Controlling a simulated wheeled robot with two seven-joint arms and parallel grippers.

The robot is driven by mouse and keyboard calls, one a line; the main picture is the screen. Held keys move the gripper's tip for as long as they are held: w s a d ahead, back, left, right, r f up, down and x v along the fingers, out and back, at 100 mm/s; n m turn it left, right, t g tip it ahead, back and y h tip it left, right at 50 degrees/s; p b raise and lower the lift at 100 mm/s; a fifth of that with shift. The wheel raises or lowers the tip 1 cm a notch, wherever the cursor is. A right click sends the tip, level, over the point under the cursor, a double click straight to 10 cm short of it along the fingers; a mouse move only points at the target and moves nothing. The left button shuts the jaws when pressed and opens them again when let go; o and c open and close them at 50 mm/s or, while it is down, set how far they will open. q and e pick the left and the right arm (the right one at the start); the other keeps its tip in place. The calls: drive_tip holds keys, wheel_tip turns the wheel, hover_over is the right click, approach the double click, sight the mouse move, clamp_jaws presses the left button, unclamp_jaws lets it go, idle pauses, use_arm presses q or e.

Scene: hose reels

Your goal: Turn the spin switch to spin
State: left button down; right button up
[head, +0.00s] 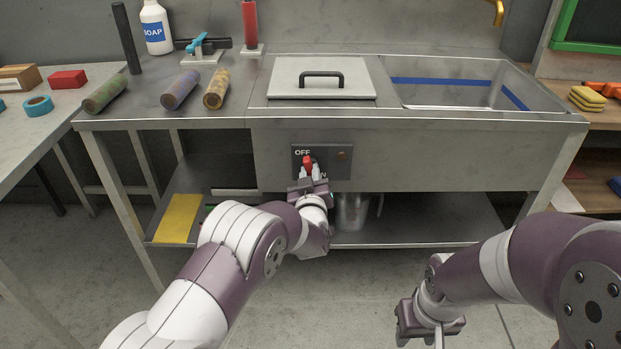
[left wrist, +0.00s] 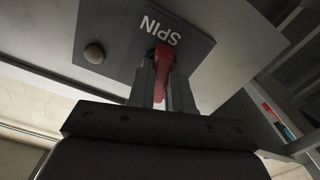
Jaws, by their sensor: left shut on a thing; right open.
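The red spin switch (head: 308,162) is on a dark panel (head: 328,171) on the front of the steel sink unit. The panel shows the word OFF above the switch, with the lower word mostly covered by my gripper. In the left wrist view the red switch lever (left wrist: 161,62) lies between my fingers, and the word SPIN shows just beyond it. My left gripper (head: 309,178) is shut on the lever. A round indicator (head: 342,155) on the panel looks dull reddish. My right gripper (head: 430,318) hangs open and empty, low at the right, away from the unit.
A lid with a black handle (head: 321,78) covers the middle of the counter, left of an open basin (head: 470,95). Several rolled items, such as the purple one (head: 180,90), lie on the left. A metal jug (head: 352,211) stands on the lower shelf behind my left wrist.

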use_arm(q)
drive_tip(key=shift+n+b, duration=5.35)
drive_tip(key=shift+n, duration=1.95)
drive_tip(key=c, duration=1)
unclamp_jaws()
drive_tip(key=shift+c, duration=0.2)
drive_tip(key=s+p, duration=0.3)
drive_tip(key=s, duration=0.9)
drive_tip(key=shift+s, duration=0.4)
